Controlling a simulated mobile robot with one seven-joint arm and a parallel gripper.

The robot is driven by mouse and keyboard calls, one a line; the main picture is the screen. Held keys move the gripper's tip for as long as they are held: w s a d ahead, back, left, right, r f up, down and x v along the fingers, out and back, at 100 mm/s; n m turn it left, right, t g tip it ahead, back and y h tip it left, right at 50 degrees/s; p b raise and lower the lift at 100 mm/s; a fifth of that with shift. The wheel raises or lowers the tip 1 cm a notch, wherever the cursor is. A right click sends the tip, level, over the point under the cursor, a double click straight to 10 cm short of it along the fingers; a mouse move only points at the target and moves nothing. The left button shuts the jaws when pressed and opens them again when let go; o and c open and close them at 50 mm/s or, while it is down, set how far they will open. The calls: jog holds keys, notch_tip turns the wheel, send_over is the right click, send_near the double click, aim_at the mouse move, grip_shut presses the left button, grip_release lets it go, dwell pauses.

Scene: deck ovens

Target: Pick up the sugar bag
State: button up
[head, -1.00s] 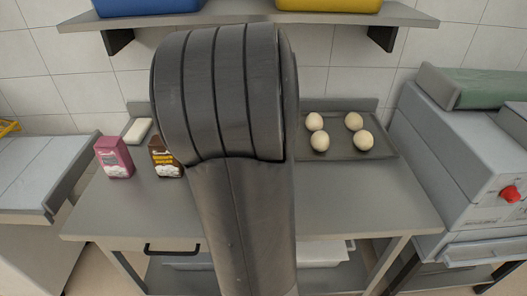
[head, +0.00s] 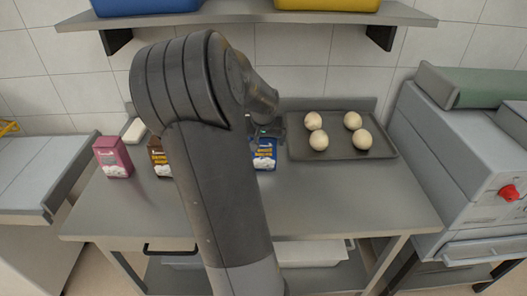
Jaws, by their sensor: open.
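Three small printed bags stand upright on the grey metal table (head: 330,205). A blue bag (head: 265,155) stands near the middle, partly hidden by my arm. A brown bag (head: 159,158), whose label seems to read brown sugar, stands left of my arm and is partly covered by it. A pink bag (head: 113,158) stands at the far left. The labels on the pink and blue bags are too small to read surely. My gripper (head: 268,133) is open, mostly dark and small in view, just above or behind the top of the blue bag; whether it touches cannot be told.
A dark tray (head: 300,152) with several pale dough balls lies right of the blue bag. A white block (head: 134,130) lies behind the pink bag. A shelf (head: 247,15) with a blue and a yellow bin spans above. A machine with a red knob (head: 509,194) stands at right.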

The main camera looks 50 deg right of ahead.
jog(key=c, duration=1.8)
